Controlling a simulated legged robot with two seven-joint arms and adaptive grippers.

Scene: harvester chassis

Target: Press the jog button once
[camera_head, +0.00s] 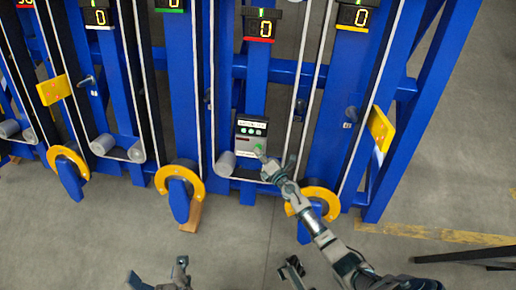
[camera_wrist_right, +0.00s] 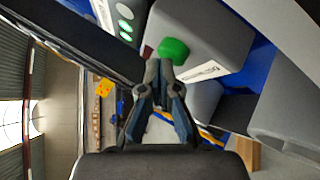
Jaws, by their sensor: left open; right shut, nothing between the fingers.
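A grey control box (camera_head: 249,140) with a dark upper panel hangs on the blue frame. The panel carries a row of small round buttons (camera_head: 250,130), two of which show lit in the right wrist view (camera_wrist_right: 125,23). A larger green button (camera_wrist_right: 173,50) stands out from the grey face below. I cannot read which button is labelled jog. My right gripper (camera_head: 261,154) is shut and empty at the green button, largely covering it in the head view. In the wrist view its fingertips (camera_wrist_right: 159,70) overlap the button's lower edge; contact is unclear. My left gripper (camera_head: 160,274) is open and empty, low and away from the box.
A grey roller (camera_head: 226,164) is left of the box, with belts running up both sides. Yellow-rimmed wheels (camera_head: 179,180) stick out along the frame's foot. Numeric displays (camera_head: 259,27) are above. Open grey floor (camera_head: 110,225) lies in front.

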